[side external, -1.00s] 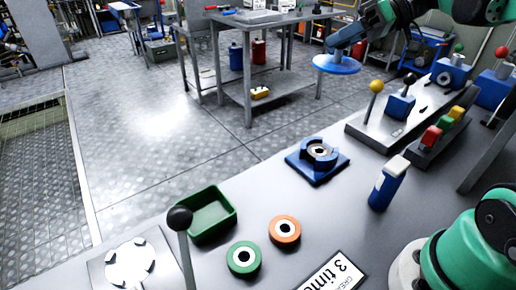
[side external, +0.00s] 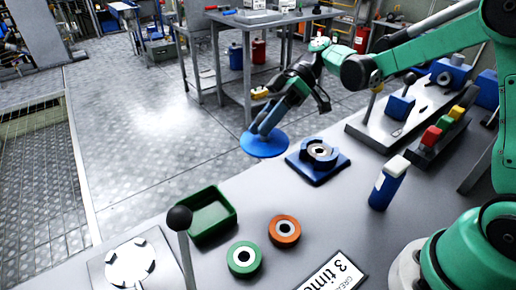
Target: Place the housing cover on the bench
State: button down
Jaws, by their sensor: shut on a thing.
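The housing cover (side external: 264,145) is a flat blue disc held roughly level in my gripper (side external: 266,128). My gripper is shut on the top of the cover, and the fingertips are partly hidden. The cover hangs at the far edge of the grey bench (side external: 330,215), left of the blue housing. From this angle I cannot tell its height or whether it is over the bench top or just beyond the edge. The blue square housing (side external: 318,160) stands open on the bench, with a grey ring inside.
A green tray (side external: 208,214), a green ring (side external: 244,259), an orange ring (side external: 285,231) and a blue bottle (side external: 388,185) stand on the bench. A black-knobbed lever (side external: 180,220) rises at front left. Lever blocks (side external: 400,107) line the right. Bare bench lies between tray and housing.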

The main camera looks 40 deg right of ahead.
notch_tip(320, 180, down, 12)
jog(key=shift+r, duration=0.15)
dwell(0.4)
jog(key=shift+c, duration=2.1)
grip_release()
